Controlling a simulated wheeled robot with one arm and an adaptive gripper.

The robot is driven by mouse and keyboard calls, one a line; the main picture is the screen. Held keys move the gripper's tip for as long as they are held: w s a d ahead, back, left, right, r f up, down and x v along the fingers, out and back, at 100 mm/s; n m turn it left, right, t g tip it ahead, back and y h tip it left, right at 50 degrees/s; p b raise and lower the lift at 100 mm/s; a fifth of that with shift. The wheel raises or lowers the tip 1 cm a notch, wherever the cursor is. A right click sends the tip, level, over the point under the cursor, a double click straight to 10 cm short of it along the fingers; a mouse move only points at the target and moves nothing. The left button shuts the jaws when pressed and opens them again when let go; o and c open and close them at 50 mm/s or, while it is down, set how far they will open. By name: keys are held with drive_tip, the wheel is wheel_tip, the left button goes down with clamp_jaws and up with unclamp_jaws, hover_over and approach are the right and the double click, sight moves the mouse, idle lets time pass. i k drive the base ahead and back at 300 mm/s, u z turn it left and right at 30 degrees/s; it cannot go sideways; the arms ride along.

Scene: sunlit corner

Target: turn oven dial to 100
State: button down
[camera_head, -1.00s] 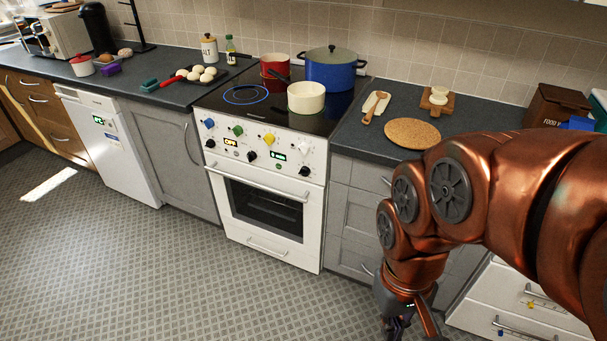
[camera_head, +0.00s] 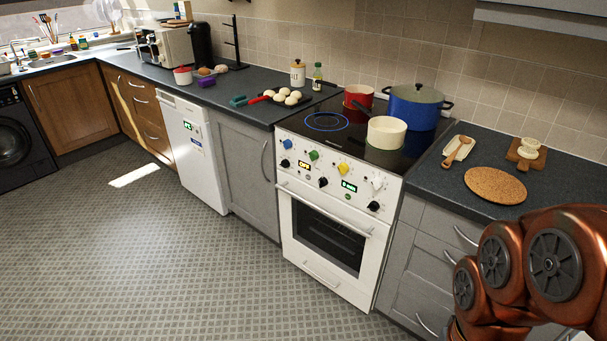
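The white oven (camera_head: 328,238) stands in the grey counter run, right of the picture's middle, with its door shut. Its control panel (camera_head: 334,176) carries blue, green, yellow and white knobs above, and several black dials below. A display reading "OFF" (camera_head: 305,166) sits at the left of the panel, and a second lit green display (camera_head: 349,186) at the right. Which dial sets the oven temperature cannot be told, and the dial marks are too small to read. My copper arm shows at the lower right, apart from the oven. My gripper is out of the picture.
A white pot (camera_head: 386,133), a red pan (camera_head: 358,97) and a blue pot (camera_head: 415,108) stand on the hob. A cork mat (camera_head: 496,185) lies on the right counter. The patterned floor (camera_head: 190,265) before the oven is clear.

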sight(285, 164)
drive_tip(key=u, duration=0.65)
drive_tip(key=i, duration=0.65)
drive_tip(key=u, duration=1.2)
drive_tip(key=i, duration=1.25)
drive_tip(key=z, duration=0.1)
